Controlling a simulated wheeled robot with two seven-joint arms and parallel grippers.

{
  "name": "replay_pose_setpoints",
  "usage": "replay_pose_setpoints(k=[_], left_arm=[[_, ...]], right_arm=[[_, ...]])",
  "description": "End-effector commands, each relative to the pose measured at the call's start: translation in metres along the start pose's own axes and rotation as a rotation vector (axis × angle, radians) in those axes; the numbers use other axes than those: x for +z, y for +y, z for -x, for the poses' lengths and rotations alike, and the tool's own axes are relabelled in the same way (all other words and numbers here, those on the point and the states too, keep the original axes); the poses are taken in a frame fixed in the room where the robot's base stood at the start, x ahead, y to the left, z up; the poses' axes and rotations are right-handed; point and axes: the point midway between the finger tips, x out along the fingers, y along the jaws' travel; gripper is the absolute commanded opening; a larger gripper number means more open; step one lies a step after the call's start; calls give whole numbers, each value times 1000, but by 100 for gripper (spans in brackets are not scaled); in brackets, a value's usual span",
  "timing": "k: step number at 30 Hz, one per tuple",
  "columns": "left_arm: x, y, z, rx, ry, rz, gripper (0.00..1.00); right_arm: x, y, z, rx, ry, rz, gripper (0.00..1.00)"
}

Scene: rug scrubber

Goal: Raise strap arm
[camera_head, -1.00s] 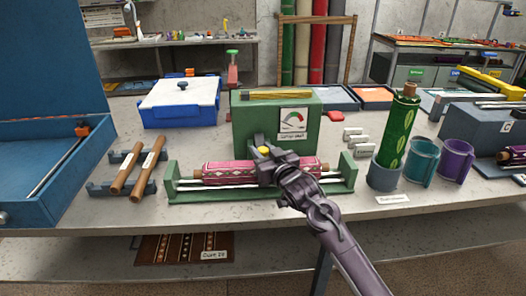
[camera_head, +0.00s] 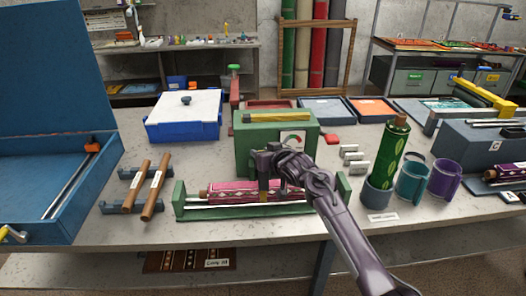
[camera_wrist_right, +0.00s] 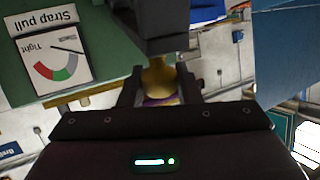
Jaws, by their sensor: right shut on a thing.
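My right gripper (camera_head: 263,163) is in front of the green box with the dial (camera_head: 246,145), above a pink patterned roll (camera_head: 230,192) in a green cradle (camera_head: 181,207). Its jaws are shut on a small yellow knob, which shows between the fingers in the right wrist view (camera_wrist_right: 158,76). In the head view a yellow piece (camera_head: 263,185) shows under the gripper. The knob's link to any arm or strap is hidden. The box's dial card reads "Strap pull" and "Tight" in the right wrist view (camera_wrist_right: 53,58). My left gripper is out of view.
Two brown rods (camera_head: 148,190) lie on a blue rack at left, beside an open blue case (camera_head: 70,205). A green bottle-like roll (camera_head: 388,152) and two cups (camera_head: 413,180) stand at right. A white-lidded blue box (camera_head: 184,115) is behind. Bare tabletop shows along the front edge.

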Motion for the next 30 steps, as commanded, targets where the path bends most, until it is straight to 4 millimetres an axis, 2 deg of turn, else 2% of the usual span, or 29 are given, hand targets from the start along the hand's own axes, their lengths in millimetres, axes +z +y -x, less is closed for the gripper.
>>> replay_pose_setpoints(k=[1,6,15,29,30], left_arm=[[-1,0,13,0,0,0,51],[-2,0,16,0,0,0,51],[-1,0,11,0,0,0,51],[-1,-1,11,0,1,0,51],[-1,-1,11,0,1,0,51]], right_arm=[[-13,0,-1,0,-30,-14,0],[-24,4,-13,-1,-125,-53,0],[-35,11,-25,1,-116,-51,0],[-38,12,-26,1,-113,-50,0],[-38,12,-26,1,-113,-50,31]])
